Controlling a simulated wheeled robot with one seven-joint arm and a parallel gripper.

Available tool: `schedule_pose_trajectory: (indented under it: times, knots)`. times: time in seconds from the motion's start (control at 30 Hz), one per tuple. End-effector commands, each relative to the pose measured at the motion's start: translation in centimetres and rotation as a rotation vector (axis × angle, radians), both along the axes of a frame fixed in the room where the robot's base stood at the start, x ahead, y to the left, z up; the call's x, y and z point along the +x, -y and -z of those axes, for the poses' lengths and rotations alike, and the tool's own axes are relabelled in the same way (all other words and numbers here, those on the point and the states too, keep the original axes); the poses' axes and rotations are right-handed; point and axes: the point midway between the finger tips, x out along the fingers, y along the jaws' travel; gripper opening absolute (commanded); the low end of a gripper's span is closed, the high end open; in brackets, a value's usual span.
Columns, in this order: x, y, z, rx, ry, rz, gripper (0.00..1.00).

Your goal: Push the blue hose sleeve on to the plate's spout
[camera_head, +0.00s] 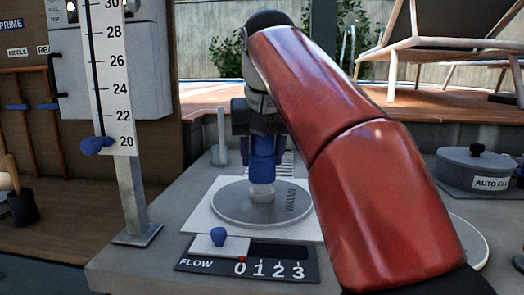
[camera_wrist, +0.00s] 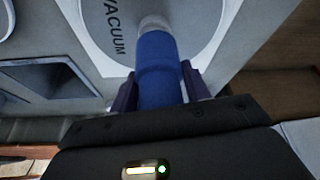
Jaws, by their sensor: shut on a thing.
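The blue hose sleeve (camera_head: 262,158) is held upright in my gripper (camera_head: 262,140), over the middle of the round grey vacuum plate (camera_head: 235,206). In the wrist view the sleeve (camera_wrist: 158,65) stands between the two dark fingers of my gripper (camera_wrist: 158,88), which is shut on it. The pale spout (camera_head: 262,190) shows just below the sleeve's lower end and looks in line with it. In the wrist view the spout (camera_wrist: 153,23) meets the sleeve's far end. I cannot tell how far the sleeve is over the spout.
A flow panel (camera_head: 247,262) with a blue-knobbed slider lies in front of the plate. A scale post (camera_head: 105,75) with a blue pointer stands at the left. A lidded grey "AUTO FILL" pot (camera_head: 478,172) stands at the right. A skimmer-like grey post (camera_head: 221,135) rises behind.

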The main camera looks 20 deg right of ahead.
Motion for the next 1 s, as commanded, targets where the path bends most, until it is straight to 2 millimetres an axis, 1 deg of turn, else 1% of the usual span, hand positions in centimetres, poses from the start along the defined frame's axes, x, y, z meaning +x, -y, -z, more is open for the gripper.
schedule_pose_trajectory:
  times: [0.4,0.8,1.0]
  knots:
    - [0.0,0.0,0.0,0.0,0.001,0.0,0.24]
    - [0.0,0.0,1.5,0.0,0.002,0.0,0.24]
    - [0.0,0.0,1.6,0.0,0.002,0.0,0.24]
